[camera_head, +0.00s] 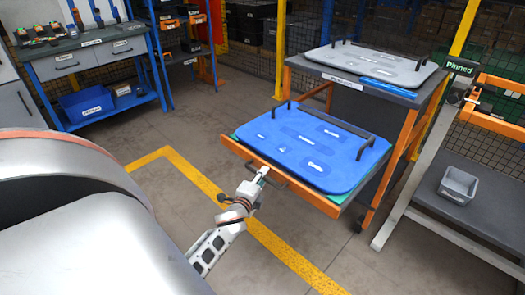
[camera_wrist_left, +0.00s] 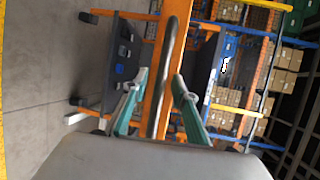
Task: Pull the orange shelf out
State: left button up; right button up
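The orange shelf (camera_head: 318,203) is the lower level of a rack and juts out in front of it. A blue panel (camera_head: 300,143) with black side handles lies on it. A dark handle bar (camera_head: 284,182) is on the shelf's front rail. My left gripper (camera_head: 263,172) is at this bar. In the left wrist view, its two teal fingers (camera_wrist_left: 160,80) stand apart on either side of the bar (camera_wrist_left: 169,60), with gaps visible, and the orange rail (camera_wrist_left: 153,55) lies behind. My right gripper is not in view.
A grey panel (camera_head: 372,62) lies on the rack's upper level. A stand with a grey bin (camera_head: 458,184) is at the right. A blue workbench (camera_head: 95,57) is at the back left. Open floor with a yellow line (camera_head: 205,187) lies left of the shelf.

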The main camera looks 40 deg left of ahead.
pick_arm(q)
jog(key=v, duration=1.2)
jog(key=shift+r, duration=0.1)
